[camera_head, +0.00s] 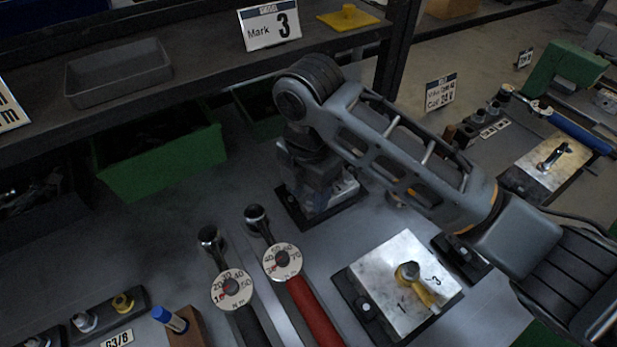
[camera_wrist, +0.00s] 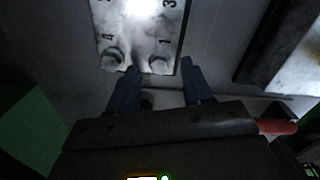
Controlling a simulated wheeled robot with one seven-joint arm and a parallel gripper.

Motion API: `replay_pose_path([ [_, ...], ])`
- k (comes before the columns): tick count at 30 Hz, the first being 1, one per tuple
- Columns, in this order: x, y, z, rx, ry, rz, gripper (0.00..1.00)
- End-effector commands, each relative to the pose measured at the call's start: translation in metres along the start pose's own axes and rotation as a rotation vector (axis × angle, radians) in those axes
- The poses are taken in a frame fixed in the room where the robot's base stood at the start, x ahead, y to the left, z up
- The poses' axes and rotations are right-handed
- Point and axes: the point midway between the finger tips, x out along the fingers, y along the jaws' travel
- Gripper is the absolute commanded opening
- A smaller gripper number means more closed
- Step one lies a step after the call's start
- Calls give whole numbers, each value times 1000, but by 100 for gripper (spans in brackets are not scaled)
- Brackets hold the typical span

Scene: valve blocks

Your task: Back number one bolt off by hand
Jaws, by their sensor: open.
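In the wrist view a pale metal valve block (camera_wrist: 140,30) carries the numbers 4, 1, 3 and 2, with a bright glare at its far side. The number one bolt position shows as a dark round shape (camera_wrist: 158,62) beside the 1; whether a bolt head stands there is too dim to tell.
Another metal block (camera_head: 385,262), marked 1 and 3 and bearing a yellowish fitting (camera_head: 412,275), sits in front. Two dial torque wrenches (camera_head: 231,288) (camera_head: 283,262) lie to the left. A green bin (camera_head: 165,165) and dark shelf (camera_head: 215,62) stand behind.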

Motion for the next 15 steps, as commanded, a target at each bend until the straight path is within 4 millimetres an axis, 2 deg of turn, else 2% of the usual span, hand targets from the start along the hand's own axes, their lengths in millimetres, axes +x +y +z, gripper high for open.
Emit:
replay_pose_path([
  [9, 2, 0, 0, 0, 0, 0, 49],
  [15, 2, 0, 0, 0, 0, 0, 30],
])
